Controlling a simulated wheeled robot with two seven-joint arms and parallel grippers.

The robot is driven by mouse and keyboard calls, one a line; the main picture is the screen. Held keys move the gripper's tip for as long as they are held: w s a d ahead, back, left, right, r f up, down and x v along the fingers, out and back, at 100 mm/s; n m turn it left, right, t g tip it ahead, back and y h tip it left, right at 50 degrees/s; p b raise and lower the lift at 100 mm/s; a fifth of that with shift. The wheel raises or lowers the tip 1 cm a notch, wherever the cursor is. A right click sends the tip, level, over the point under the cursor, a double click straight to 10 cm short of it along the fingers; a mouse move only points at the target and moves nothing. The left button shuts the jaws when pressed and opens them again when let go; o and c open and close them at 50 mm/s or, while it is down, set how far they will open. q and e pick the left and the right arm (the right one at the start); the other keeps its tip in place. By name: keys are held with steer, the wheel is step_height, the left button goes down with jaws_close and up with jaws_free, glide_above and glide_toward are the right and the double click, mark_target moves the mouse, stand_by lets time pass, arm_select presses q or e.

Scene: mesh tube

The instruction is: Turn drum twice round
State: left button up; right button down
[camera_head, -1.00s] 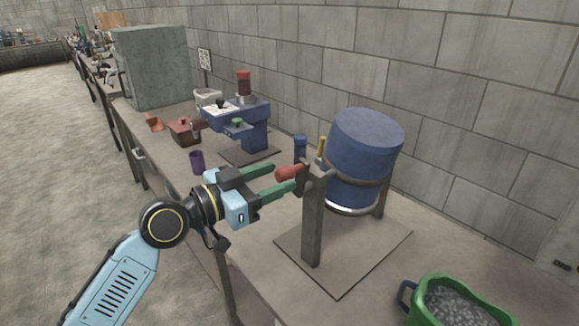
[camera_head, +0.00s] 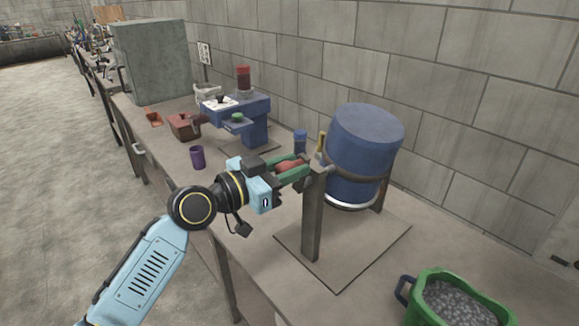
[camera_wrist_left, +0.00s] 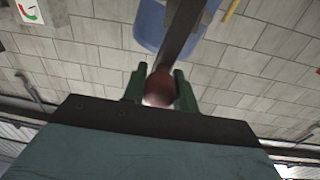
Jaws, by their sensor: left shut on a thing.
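The blue drum (camera_head: 363,140) hangs upright in a stand with a grey post (camera_head: 312,222) on a flat base plate (camera_head: 345,265). A crank with a red handle (camera_head: 290,165) sits at the top of the post, on the side facing my arm. My left gripper (camera_head: 294,168) is shut on the red handle, its green fingers on either side of it. The left wrist view shows the red handle (camera_wrist_left: 160,86) between the two fingers, with the post and part of the blue drum (camera_wrist_left: 150,22) beyond. My right gripper is not in view.
A green bucket of grey stones (camera_head: 455,300) stands at the bench's front right. A blue machine (camera_head: 245,115), a purple cup (camera_head: 197,157), a brown box (camera_head: 184,126) and a grey cabinet (camera_head: 155,60) stand further back. A block wall runs behind the bench.

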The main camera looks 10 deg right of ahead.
arm_select(q)
jaws_close()
steer(key=shift+s+d+f+m+b, duration=0.3)
steer(key=shift+s+m+b, duration=0.1)
steer(key=shift+m+b, duration=0.5)
steer(key=shift+s+d+f+m+b, duration=0.3)
steer(key=shift+s+m+b, duration=0.15)
steer(key=shift+m, duration=0.4)
steer(key=shift+s+d+f+m+b, duration=0.25)
steer(key=shift+s+f+m+b, duration=0.1)
steer(key=shift+m+b, duration=0.35)
steer(key=shift+s+d+f+m+b, duration=0.25)
steer(key=shift+s+m+b, duration=0.15)
steer(key=shift+m, duration=0.55)
steer(key=shift+y, duration=0.3)
steer(key=o, duration=1)
jaws_free()
steer(key=shift+o, duration=0.2)
